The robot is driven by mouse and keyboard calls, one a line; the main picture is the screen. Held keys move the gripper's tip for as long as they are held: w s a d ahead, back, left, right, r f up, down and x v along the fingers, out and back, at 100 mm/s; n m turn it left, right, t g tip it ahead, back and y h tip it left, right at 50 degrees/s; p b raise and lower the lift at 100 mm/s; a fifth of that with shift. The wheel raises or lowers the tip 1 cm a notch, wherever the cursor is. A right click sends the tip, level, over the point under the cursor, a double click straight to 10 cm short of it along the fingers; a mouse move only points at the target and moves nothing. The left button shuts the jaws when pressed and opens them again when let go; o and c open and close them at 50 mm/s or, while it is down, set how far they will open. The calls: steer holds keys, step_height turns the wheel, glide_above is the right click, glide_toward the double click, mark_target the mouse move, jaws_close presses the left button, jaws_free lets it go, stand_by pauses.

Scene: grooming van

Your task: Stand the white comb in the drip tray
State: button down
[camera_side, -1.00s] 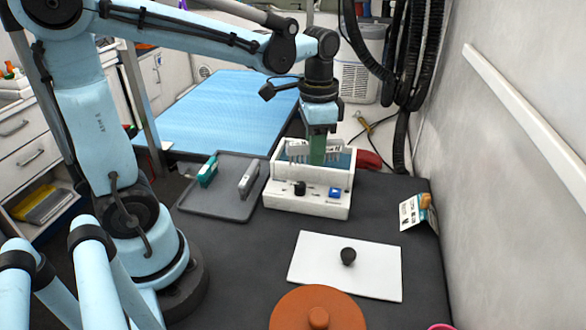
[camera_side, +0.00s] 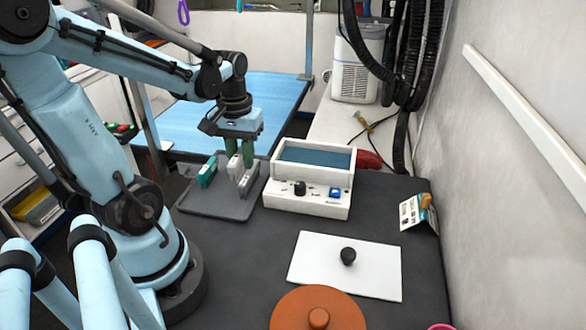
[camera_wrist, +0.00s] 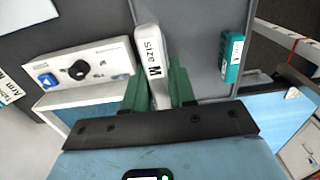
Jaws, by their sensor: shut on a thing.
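The white comb (camera_side: 235,165) is between the green fingers of my gripper (camera_side: 239,152), above the drip tray (camera_side: 212,207). In the wrist view the comb (camera_wrist: 152,55), marked "Size M", runs away from between the fingertips (camera_wrist: 158,95). My gripper is shut on it. A pale grey comb (camera_side: 246,183) stands in the tray close beside it, partly overlapped in the side view. A teal comb (camera_side: 207,172) stands at the tray's left; it also shows in the wrist view (camera_wrist: 233,57). Whether the white comb touches the tray is unclear.
The white bath unit (camera_side: 305,200) with a knob and blue switch stands close to the tray's right; its blue basin (camera_side: 313,157) looks empty. A white board (camera_side: 325,278) with a black knob and a terracotta lid (camera_side: 290,312) lie nearer. The tray's front is bare.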

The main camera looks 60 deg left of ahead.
steer(key=a+f, duration=0.1)
steer(key=a, duration=0.1)
steer(key=s+a+f, duration=0.1)
steer(key=a, duration=0.1)
steer(key=a+f, duration=0.2)
steer(key=shift+s+a, duration=0.2)
steer(key=shift+f, duration=2)
steer(key=shift+f, duration=0.15)
steer(key=c, duration=0.9)
jaws_free()
step_height(320, 180, up, 12)
steer(key=w+d+m+t, duration=0.2)
steer(key=d+m, duration=0.1)
steer(key=d, duration=0.4)
steer(key=w+d+m+t, duration=0.2)
steer(key=w+d+m, duration=0.1)
steer(key=d, duration=0.3)
steer(key=w+d+r+m+t, duration=0.1)
steer(key=w+d+m+t, duration=0.1)
steer(key=d, duration=0.5)
steer(key=shift+w+d+r+m+t, duration=0.1)
steer(key=shift+w+d+m+t, duration=0.25)
steer(key=shift+m+t, duration=0.2)
